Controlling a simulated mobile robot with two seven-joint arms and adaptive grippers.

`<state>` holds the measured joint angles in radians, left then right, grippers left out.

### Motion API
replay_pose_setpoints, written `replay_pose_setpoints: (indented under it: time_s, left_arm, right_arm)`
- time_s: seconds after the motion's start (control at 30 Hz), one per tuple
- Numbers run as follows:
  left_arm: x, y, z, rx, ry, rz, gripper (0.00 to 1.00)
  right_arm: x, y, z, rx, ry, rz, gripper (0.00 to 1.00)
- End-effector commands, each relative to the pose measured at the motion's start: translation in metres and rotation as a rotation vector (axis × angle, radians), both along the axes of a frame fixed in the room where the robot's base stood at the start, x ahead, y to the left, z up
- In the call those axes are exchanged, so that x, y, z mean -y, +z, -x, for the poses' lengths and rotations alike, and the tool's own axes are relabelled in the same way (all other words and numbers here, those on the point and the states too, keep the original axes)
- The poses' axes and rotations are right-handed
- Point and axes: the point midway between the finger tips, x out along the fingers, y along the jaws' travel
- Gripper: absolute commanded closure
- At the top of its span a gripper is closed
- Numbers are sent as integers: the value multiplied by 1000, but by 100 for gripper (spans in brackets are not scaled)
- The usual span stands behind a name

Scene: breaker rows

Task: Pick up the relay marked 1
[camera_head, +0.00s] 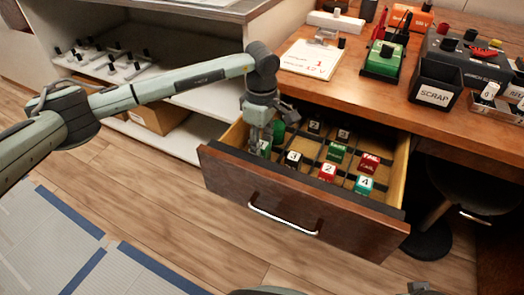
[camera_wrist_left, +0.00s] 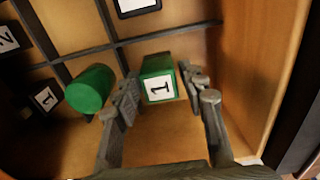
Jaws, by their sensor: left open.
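The relay marked 1 (camera_wrist_left: 158,86) is a green block with a white label, in a compartment of the open drawer (camera_head: 290,200). In the left wrist view it sits between the two fingers of my left gripper (camera_wrist_left: 163,92), with gaps on both sides. In the head view my left gripper (camera_head: 259,138) reaches down into the drawer's left end and partly hides a green block there. A green cylinder (camera_wrist_left: 90,89) is just outside the left finger.
Other compartments hold relays, including a black one marked 3 (camera_head: 293,158), a red one marked 2 (camera_head: 327,172), a green one marked 4 (camera_head: 364,184) and red FAIL blocks (camera_head: 370,158). Wooden walls and dark dividers are close around the gripper. A SCRAP bin (camera_head: 435,95) stands on the desk.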

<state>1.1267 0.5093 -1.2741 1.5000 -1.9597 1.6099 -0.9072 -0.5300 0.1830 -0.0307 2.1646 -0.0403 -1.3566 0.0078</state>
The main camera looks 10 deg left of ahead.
Motion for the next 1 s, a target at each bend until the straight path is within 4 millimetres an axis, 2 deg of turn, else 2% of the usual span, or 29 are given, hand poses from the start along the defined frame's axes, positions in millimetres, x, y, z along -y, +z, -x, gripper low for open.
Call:
replay_pose_setpoints:
  time_s: [0.1,0.27,0.6,0.87,1.0]
  left_arm:
    - [0,-8,0,1,0,1,59]
    - [0,-8,0,2,0,1,59]
    - [1,-8,0,1,0,2,100]
    - [1,-4,-1,2,0,3,100]
    - [1,14,-2,7,0,3,100]
  right_arm:
    - [0,-1,-1,2,1,-1,100]
    - [0,-1,-1,3,1,-1,100]
    - [0,-1,-1,3,1,-1,100]
    - [0,-1,-1,3,1,-1,100]
    - [0,-1,-1,0,0,-1,100]
